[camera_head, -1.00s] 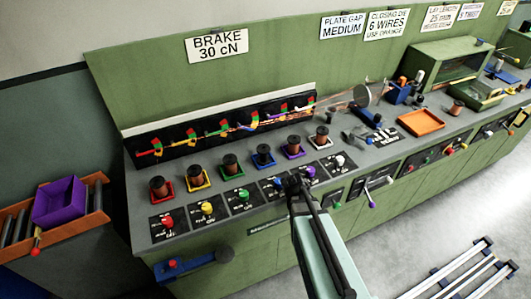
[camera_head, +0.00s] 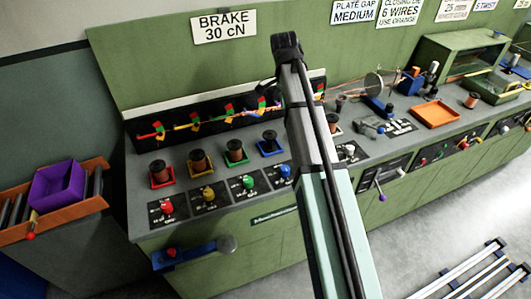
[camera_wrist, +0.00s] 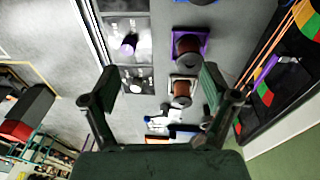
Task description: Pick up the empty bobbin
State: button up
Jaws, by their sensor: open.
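A dark bobbin with no copper winding showing (camera_head: 269,137) stands upright in the blue tray (camera_head: 284,151) on the bench. It looks like the empty bobbin. Copper-wound bobbins stand in the red tray (camera_head: 170,183), the yellow tray (camera_head: 211,173) and the green tray (camera_head: 246,160). In the wrist view, my gripper (camera_wrist: 158,80) is open with nothing between its fingers. A bobbin in the purple tray (camera_wrist: 204,38) and one in the white tray (camera_wrist: 171,83) show beyond it. A dark edge at the top of that view is too cropped to identify. My arm hides part of the row.
Knobs on black panels line the bench front, such as the red knob (camera_head: 167,207). A sloped black board (camera_head: 160,143) with coloured pieces stands behind the bobbins. An orange tray (camera_head: 436,113) lies to the right. A purple bin (camera_head: 58,185) stands at the left.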

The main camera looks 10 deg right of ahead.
notch_tip(320, 180, up, 4)
jog(key=y+b, duration=0.2)
send_over(270, 134)
jog(key=shift+t, duration=0.4)
notch_tip(270, 134, down, 12)
jog(key=p, duration=0.2)
jog(key=shift+w+a+p, duration=0.1)
jog(key=shift+a+p, duration=0.05)
jog(key=shift+p, duration=0.25)
jog(key=shift+s+f+p, duration=0.2)
jog(key=shift+f+p, duration=0.7)
jog(key=shift+f, duration=1.75)
jog(key=c, duration=1.3)
